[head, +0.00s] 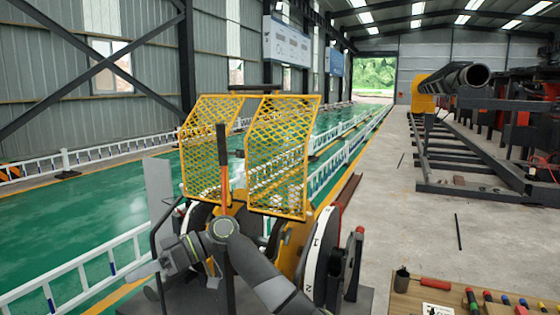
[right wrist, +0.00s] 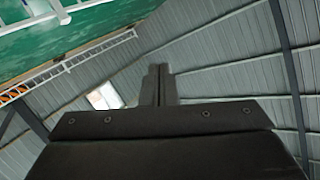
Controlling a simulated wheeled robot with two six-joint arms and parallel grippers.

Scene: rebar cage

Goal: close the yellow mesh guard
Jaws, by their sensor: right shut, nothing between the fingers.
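The yellow mesh guard (head: 278,150) shows in the head view as yellow-framed mesh panels standing up above a machine with black-and-white discs (head: 318,255). A black bar (head: 255,88) crosses at its top. The guard looks raised, with the discs below it uncovered. My right arm crosses in front of the machine, and my right gripper (head: 144,271) is low and left of the guard, apart from it. In the right wrist view its fingers (right wrist: 158,85) are together and empty, with wall and floor beyond. The guard is not in that view. My left gripper is not in view.
A dark lever with an orange lower part (head: 223,165) stands in front of the guard. White railings (head: 75,275) run along the green floor at left. A wooden table (head: 455,298) with small tools is at lower right. Bare concrete floor (head: 410,210) lies right of the machine.

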